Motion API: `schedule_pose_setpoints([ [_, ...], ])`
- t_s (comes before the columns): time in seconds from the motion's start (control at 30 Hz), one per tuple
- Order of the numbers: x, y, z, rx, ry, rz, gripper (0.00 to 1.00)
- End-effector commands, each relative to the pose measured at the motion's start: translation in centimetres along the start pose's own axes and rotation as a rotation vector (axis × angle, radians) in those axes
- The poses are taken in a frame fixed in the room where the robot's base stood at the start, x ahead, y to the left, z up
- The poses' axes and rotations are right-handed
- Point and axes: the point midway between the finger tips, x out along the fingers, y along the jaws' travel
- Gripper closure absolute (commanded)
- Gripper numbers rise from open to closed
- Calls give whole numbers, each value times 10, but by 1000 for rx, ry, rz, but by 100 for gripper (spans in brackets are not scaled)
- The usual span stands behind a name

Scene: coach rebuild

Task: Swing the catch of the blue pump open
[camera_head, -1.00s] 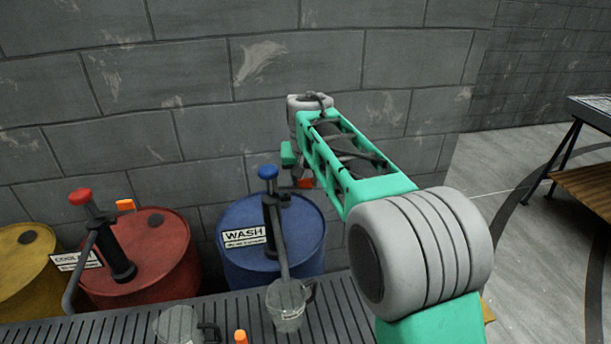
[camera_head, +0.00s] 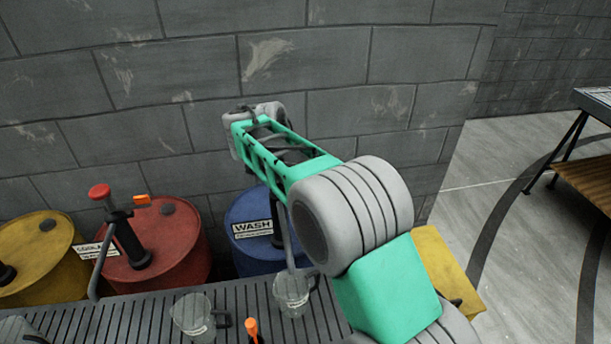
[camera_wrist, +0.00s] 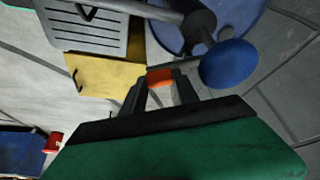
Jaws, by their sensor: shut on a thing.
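The blue pump's round blue knob (camera_wrist: 229,63) and dark pump body (camera_wrist: 198,24) show at the upper right of the wrist view. Its orange catch (camera_wrist: 159,76) is between the fingertips of my gripper (camera_wrist: 161,84), which is shut on it. The catch lies left of the knob in that view; how far it is swung cannot be told. In the head view the blue drum (camera_head: 247,212) with the WASH label stands against the wall. My arm hides the knob, the catch and my gripper there.
A red drum (camera_head: 172,240) with a red-knobbed pump and a yellow drum (camera_head: 45,265) stand to the left. Clear jugs (camera_head: 291,290) and (camera_head: 194,314) stand on the slatted grey bench (camera_head: 130,318). An orange-topped item (camera_head: 251,328) is near its front. Open floor lies right.

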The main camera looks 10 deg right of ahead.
Motion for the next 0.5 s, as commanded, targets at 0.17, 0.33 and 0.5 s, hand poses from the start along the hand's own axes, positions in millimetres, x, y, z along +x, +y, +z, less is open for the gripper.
schedule_pose_setpoints([
  [0.17, -4, -1, 4, 86, -1, 38, 100],
  [0.33, -4, -2, 7, 137, -1, 58, 100],
  [0.5, -4, -2, 8, 160, 0, 65, 100],
])
